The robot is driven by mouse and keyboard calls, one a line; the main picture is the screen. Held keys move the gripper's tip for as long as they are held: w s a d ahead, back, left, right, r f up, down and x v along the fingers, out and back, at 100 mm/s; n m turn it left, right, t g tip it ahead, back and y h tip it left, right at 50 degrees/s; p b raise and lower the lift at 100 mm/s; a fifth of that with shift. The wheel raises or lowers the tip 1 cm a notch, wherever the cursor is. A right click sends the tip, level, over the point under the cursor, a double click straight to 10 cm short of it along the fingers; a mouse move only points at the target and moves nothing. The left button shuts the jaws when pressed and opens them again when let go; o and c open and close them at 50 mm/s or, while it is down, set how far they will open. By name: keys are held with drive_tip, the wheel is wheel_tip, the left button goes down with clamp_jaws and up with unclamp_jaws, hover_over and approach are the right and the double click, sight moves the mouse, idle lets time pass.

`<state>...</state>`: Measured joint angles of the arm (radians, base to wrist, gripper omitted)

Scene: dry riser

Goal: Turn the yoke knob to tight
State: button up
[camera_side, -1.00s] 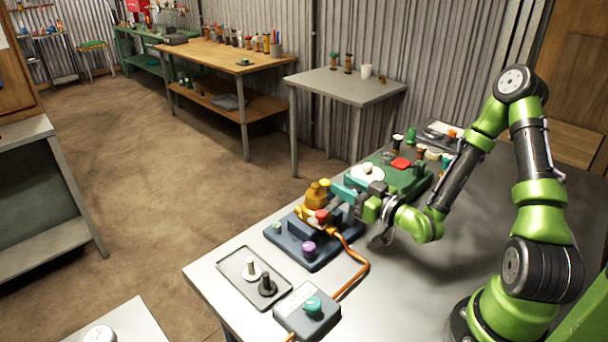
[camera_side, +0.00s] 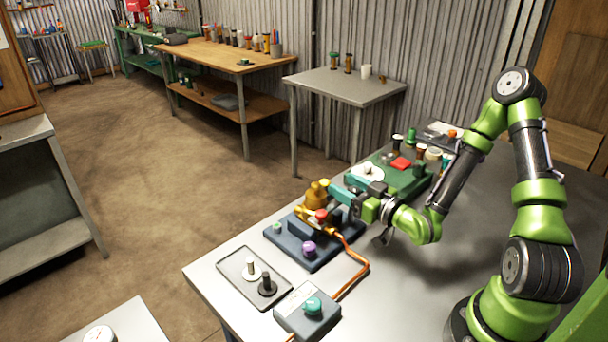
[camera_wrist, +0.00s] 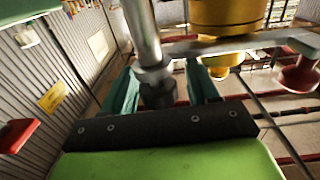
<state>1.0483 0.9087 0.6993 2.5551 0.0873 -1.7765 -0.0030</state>
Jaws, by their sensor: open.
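A yellow fitting (camera_side: 317,196) stands on the dark blue base (camera_side: 290,243) near the table's left edge, with a red knob (camera_side: 321,214) and a purple knob (camera_side: 308,248) beside it. My gripper (camera_side: 343,187) is open beside the fitting, its teal fingers pointing at it. In the wrist view, a silver rod with a dark end (camera_wrist: 157,88) appears between the spread fingers; I cannot tell whether they touch it. The yellow body (camera_wrist: 228,18) and the red knob (camera_wrist: 300,76) on a grey bar lie to the right. I cannot tell for certain which part is the yoke knob.
An orange hose (camera_side: 358,270) runs to a grey box with a teal knob (camera_side: 312,305). A tray (camera_side: 232,272) holds a white and a black part. A green unit (camera_side: 408,184) with a red block stands behind my gripper. The table's right side is clear.

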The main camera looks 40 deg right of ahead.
drive_tip(key=shift+y, duration=0.3)
drive_tip(key=n+y, duration=0.1)
drive_tip(key=y, duration=0.1)
drive_tip(key=n+y, duration=0.3)
drive_tip(key=shift+a+g+y, duration=0.3)
drive_tip(key=shift+g, duration=0.1)
drive_tip(key=n+g+y, duration=0.1)
drive_tip(key=n+y, duration=0.1)
drive_tip(key=n+g+y, duration=0.1)
drive_tip(key=g+y, duration=0.1)
drive_tip(key=y, duration=0.1)
drive_tip(key=n+g+y, duration=0.1)
drive_tip(key=n+y, duration=0.1)
drive_tip(key=shift+s+a+n+g, duration=0.2)
drive_tip(key=shift+a+n+g, duration=0.1)
drive_tip(key=shift+a, duration=0.05)
drive_tip(key=v, duration=1.7)
wheel_tip(320, 180, up, 20)
drive_tip(key=w+d+r+m+t+h, duration=0.1)
drive_tip(key=w+r+m+t+h, duration=0.4)
drive_tip(key=w, duration=0.5)
drive_tip(key=shift+r+t+h, duration=0.7)
drive_tip(key=shift+r+h, duration=0.4)
drive_tip(key=shift+r, duration=0.65)
drive_tip(key=shift+r, duration=0.1)
